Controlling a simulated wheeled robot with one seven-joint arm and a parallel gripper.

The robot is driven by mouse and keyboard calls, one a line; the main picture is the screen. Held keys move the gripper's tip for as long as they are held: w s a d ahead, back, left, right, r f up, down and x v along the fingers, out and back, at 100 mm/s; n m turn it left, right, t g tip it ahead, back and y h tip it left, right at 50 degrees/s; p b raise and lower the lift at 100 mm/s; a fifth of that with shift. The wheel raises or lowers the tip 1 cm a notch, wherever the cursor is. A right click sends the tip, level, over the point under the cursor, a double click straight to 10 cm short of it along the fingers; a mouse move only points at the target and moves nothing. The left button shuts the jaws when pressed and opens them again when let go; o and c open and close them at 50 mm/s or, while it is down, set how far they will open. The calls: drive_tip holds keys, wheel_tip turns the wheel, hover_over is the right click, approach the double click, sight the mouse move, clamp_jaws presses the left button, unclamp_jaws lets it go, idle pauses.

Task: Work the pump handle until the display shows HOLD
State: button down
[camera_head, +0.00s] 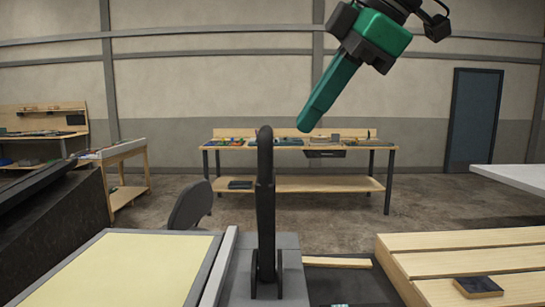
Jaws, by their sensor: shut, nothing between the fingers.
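The black pump handle (265,190) stands upright in a bracket on a grey base (245,275) at the front centre. My gripper (305,128) hangs in the air above and to the right of the handle's top. Its green fingers are shut with nothing between them and look apart from the handle. A pale yellow panel with a grey frame (125,270) lies left of the base; no writing shows on it. I see no readable display text in this view.
A slatted wooden surface (460,260) lies at the right with a small dark tray (477,286) on it. A dark sloped block (55,225) stands at the left. A workbench (300,185) with several items stands far behind. The air around the handle is clear.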

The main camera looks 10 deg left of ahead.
drive_tip(key=w+a+f, duration=0.6)
drive_tip(key=a+f, duration=0.1)
drive_tip(key=f, duration=0.1)
drive_tip(key=shift+w, duration=0.15)
idle(0.5)
